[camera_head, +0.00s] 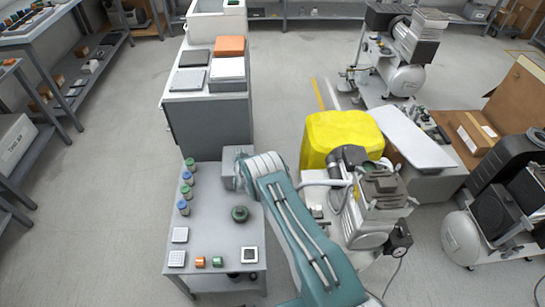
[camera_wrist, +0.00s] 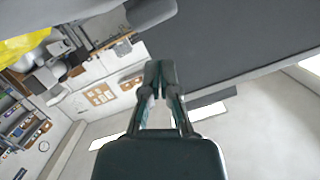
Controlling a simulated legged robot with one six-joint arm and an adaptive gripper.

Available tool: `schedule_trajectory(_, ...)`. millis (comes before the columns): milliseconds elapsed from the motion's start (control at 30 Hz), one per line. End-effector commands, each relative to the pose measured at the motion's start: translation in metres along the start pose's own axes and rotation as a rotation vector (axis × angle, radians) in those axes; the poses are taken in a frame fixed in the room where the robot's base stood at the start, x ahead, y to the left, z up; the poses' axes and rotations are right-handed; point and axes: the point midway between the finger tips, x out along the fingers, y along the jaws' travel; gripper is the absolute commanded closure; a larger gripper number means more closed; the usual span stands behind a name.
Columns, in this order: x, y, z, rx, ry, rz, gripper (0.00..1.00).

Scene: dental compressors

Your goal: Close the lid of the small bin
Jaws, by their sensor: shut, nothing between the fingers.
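I cannot clearly make out a small bin or its lid in either view. A large yellow object (camera_head: 338,132) stands right of my teal arm in the head view; I cannot tell whether it is a bin. Part of a yellow thing also shows at the upper left of the wrist view (camera_wrist: 18,48). My gripper (camera_wrist: 160,68) is shut and empty, its dark fingertips together in the wrist view. A large dark grey flat surface (camera_wrist: 225,45) fills the upper right behind them; contact cannot be told. My gripper cannot be made out in the head view.
A grey table (camera_head: 215,225) left of my arm carries several small jars and pads. A dark grey cabinet (camera_head: 208,120) stands behind it. A compressor (camera_head: 375,205) is close on my arm's right. Open floor (camera_head: 90,190) lies at the left.

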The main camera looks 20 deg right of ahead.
Motion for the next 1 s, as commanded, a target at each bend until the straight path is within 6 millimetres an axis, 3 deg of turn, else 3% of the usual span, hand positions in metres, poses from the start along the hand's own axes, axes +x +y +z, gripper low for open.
schedule_trajectory(200, 0.004, -0.008, 0.014, -0.147, 0.000, 0.038, 1.00)
schedule_trajectory(500, 0.007, -0.017, 0.030, -0.147, -0.001, 0.037, 1.00)
schedule_trajectory(1000, 0.009, -0.018, 0.035, -0.144, 0.000, 0.037, 1.00)
